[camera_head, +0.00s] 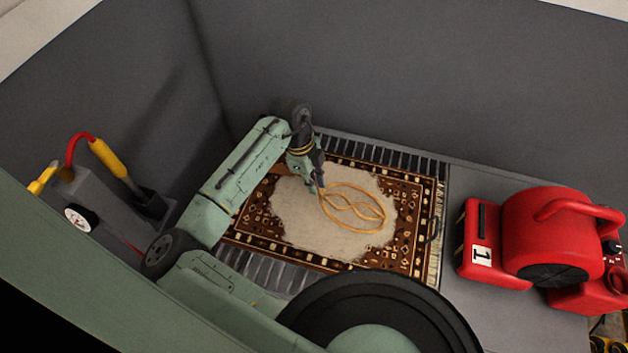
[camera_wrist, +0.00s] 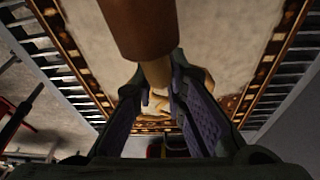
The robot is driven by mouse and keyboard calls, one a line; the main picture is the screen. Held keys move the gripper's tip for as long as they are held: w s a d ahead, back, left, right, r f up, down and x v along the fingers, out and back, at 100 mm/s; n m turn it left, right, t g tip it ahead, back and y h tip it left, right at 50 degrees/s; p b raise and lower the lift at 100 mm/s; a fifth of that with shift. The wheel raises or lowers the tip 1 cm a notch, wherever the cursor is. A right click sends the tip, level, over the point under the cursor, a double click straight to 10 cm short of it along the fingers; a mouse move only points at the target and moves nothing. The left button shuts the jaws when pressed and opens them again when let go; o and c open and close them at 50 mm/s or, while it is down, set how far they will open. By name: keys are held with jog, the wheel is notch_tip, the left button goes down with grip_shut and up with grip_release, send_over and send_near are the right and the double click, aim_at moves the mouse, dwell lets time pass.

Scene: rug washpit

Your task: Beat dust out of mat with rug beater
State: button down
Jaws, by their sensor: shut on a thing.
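The mat (camera_head: 412,225) is a brown patterned rug with a light fringe, lying on a dark slatted grate. A large pale patch, which looks like dust, covers its middle. The rug beater (camera_head: 352,208) has a looped tan head that shows over the pale patch; I cannot tell whether it touches the mat. My gripper (camera_head: 318,184) is above the mat and shut on the beater's handle. In the wrist view the handle (camera_wrist: 140,25) with its brown grip passes between the fingers of my gripper (camera_wrist: 172,105), and the mat's patterned border (camera_wrist: 280,50) shows below.
A red blower (camera_head: 545,235) marked 1 stands on the grey ledge at the right. A grey holder with a yellow-handled tool (camera_head: 108,158) and a red hose is at the left. Grey walls close in the back and left. The slatted grate (camera_head: 265,270) shows around the mat.

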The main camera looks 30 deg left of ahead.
jog(key=x, duration=0.1)
jog(key=b+x, duration=0.1)
jog(key=shift+a+f, duration=0.25)
jog(key=shift+f, duration=0.2)
jog(key=shift+r+p, duration=0.4)
jog(key=shift+r, duration=0.1)
jog(key=p+v, duration=0.1)
jog(key=v, duration=0.1)
jog(key=d+p+v, duration=0.1)
jog(key=p+v, duration=0.1)
jog(key=shift+r, duration=0.15)
jog(key=b+x, duration=0.2)
jog(key=x, duration=0.1)
jog(key=a+b+x, duration=0.1)
jog(key=b+x, duration=0.1)
jog(key=x, duration=0.1)
jog(key=shift+a+f+b, duration=0.2)
jog(key=shift+a+b, duration=0.1)
jog(key=shift+b, duration=0.05)
jog(key=shift+d+p+v, duration=0.25)
jog(key=shift+p+v, duration=0.45)
jog(key=shift+v, duration=0.3)
jog(key=shift+d+p+v, duration=0.25)
jog(key=shift+p+v, duration=0.45)
jog(key=shift+v, duration=0.3)
